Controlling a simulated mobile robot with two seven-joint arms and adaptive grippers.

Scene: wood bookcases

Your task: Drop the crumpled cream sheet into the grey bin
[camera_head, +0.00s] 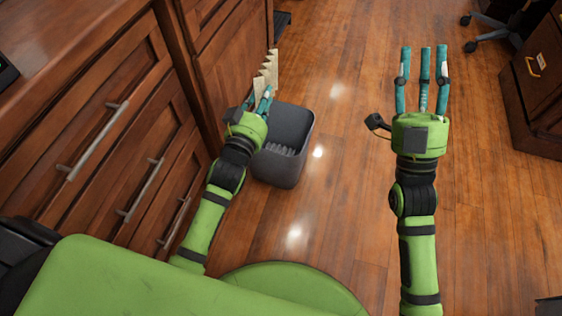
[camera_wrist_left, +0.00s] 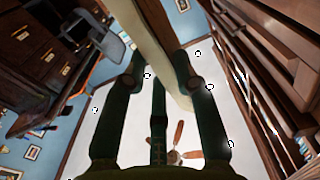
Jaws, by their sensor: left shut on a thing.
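The crumpled cream sheet (camera_head: 267,74) is a pleated, jagged-edged strip held in my left gripper (camera_head: 259,98). It stands out beyond the fingertips. In the left wrist view the cream sheet (camera_wrist_left: 166,48) runs between the dark green fingers (camera_wrist_left: 165,75), which are shut on it. The grey bin (camera_head: 277,172) stands on the floor, open at the top. In the head view my left gripper overlaps the bin's far left corner, and the sheet lies beyond the rim, beside the cabinet. My right gripper (camera_head: 424,65) is open and empty, well to the right of the bin.
Wooden drawers (camera_head: 105,140) with metal handles line the left side, close to my left arm and the bin. A wooden cabinet (camera_head: 540,85) and a wheeled chair base (camera_head: 495,30) stand at the right. The wood floor (camera_head: 345,130) between the bin and my right arm is clear.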

